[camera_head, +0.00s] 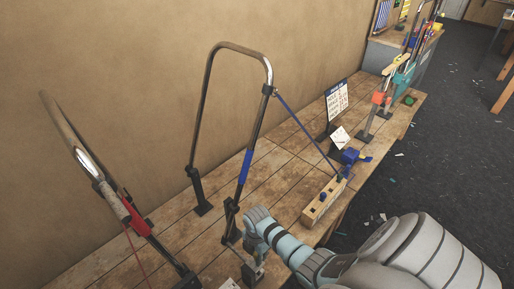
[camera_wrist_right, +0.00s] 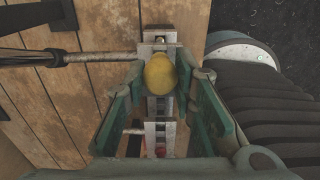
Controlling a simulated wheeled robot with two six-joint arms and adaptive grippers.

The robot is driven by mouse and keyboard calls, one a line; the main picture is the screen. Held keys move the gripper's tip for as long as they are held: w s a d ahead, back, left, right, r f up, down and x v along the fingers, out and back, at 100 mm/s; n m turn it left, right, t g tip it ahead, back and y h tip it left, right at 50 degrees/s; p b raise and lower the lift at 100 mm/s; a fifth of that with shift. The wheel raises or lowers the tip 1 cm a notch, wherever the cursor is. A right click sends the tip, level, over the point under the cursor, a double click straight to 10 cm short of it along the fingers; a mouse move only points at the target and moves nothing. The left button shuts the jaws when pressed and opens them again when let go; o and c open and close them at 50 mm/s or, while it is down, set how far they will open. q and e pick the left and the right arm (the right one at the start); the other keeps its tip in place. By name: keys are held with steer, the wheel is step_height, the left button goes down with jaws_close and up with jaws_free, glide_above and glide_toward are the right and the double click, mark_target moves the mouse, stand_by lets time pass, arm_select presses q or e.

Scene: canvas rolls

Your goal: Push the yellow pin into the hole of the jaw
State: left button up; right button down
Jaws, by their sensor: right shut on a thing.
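The yellow pin (camera_wrist_right: 160,74) shows its rounded yellow head in the right wrist view, between the two green fingers of my right gripper (camera_wrist_right: 161,80). The gripper is shut on it. The metal jaw (camera_wrist_right: 159,138) lies directly below, a narrow grey piece with slots, partly covered by the pin and fingers. The pin's shank and the hole are hidden, so I cannot tell how deep the pin sits. In the head view my right gripper (camera_head: 252,266) is low in the middle, beside the foot of the bent metal tube. My left gripper is not in view.
A bent metal tube frame (camera_head: 265,70) with a blue sleeve rises from the wooden bench (camera_head: 165,228). A wooden block with holes (camera_head: 322,203) and a blue tool (camera_head: 350,157) are to the right. A red-gripped tube (camera_head: 130,214) stands left. A wall closes off the back.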

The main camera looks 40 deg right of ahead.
steer(key=shift+f+b, duration=0.5)
steer(key=shift+f, duration=0.2)
steer(key=c, duration=1.3)
jaws_free()
steer(key=shift+r, duration=0.15)
step_height(320, 180, up, 12)
steer(key=shift+f, duration=0.1)
